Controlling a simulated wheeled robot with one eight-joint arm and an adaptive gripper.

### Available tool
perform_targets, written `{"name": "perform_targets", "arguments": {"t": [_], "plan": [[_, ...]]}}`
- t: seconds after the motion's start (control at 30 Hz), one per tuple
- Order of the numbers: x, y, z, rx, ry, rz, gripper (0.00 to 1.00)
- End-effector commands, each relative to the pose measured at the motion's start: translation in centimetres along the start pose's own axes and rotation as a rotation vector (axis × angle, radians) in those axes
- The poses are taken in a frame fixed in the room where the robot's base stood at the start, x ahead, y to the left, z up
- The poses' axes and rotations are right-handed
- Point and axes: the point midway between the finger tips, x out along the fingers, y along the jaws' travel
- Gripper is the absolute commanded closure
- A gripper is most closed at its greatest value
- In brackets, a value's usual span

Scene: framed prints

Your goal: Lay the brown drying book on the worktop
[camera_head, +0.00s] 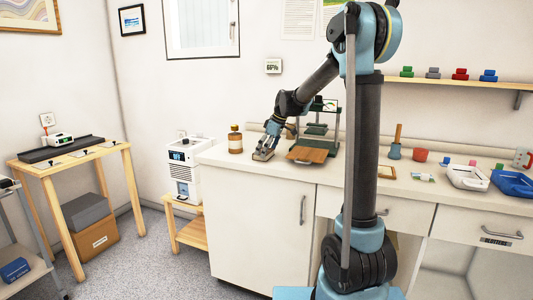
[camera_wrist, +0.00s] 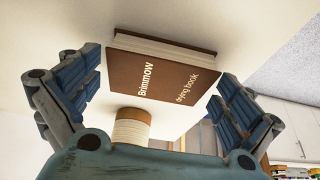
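The brown drying book (camera_wrist: 160,80) shows in the wrist view, with its titled cover facing the camera and pale page edges along the top. It lies between and beyond the spread fingers of my gripper (camera_wrist: 160,90). Narrow gaps show at both sides, and I see no clear finger contact. In the head view my gripper (camera_head: 263,153) is low over the left part of the white worktop (camera_head: 225,155). A flat brown piece (camera_head: 307,155) lies to its right; I cannot tell whether it is the book. A brown-topped pale cylinder (camera_wrist: 131,126) stands out in front of the book.
An amber bottle (camera_head: 235,140) stands left of my gripper. A green press-like frame (camera_head: 320,120) stands behind the brown piece. A mortar (camera_head: 394,151), a red pot (camera_head: 421,155), a white tray (camera_head: 468,178) and a blue tray (camera_head: 512,184) are farther right.

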Motion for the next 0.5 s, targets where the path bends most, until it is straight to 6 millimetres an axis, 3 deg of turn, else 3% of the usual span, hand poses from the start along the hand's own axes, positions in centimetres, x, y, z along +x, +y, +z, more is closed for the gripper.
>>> {"name": "perform_targets", "arguments": {"t": [0.3, 0.5], "plan": [[-0.2, 0.0, -0.1, 0.0, 0.0, 0.0, 0.0], [-2.4, 0.0, 0.0, 0.001, 0.0, 0.0, 0.0]]}}
